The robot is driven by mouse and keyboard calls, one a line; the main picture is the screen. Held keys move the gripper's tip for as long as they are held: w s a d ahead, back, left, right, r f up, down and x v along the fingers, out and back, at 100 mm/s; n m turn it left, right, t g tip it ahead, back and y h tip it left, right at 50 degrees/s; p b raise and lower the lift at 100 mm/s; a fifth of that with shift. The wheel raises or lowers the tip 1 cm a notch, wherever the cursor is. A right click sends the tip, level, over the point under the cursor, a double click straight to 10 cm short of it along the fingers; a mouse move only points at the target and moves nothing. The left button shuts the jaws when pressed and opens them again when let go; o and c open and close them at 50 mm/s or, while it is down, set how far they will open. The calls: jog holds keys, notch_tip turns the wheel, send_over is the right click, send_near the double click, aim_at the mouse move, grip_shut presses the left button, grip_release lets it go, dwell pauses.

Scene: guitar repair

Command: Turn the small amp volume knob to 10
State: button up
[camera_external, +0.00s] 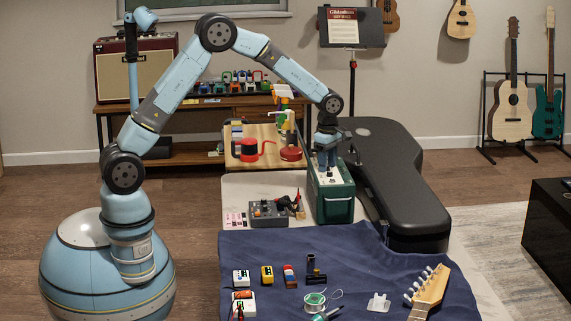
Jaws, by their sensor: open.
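A small dark green box (335,203), which looks like the small amp, stands on the bench left of the black guitar case. Its top carries a light panel, but the volume knob and its setting are too small and covered to make out. My gripper (326,166) points straight down over the top of the green box, its fingers apart. I cannot tell whether the fingers touch a knob or stay just above the panel.
A black guitar case (378,160) lies close on the right. A grey multi-knob unit (268,211) sits left of the box. A wooden board (246,158) with bottles and a red tin is behind. A blue cloth (350,256) with small parts and a guitar headstock (428,290) lies in front.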

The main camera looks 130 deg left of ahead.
grip_shut()
dwell(0.4)
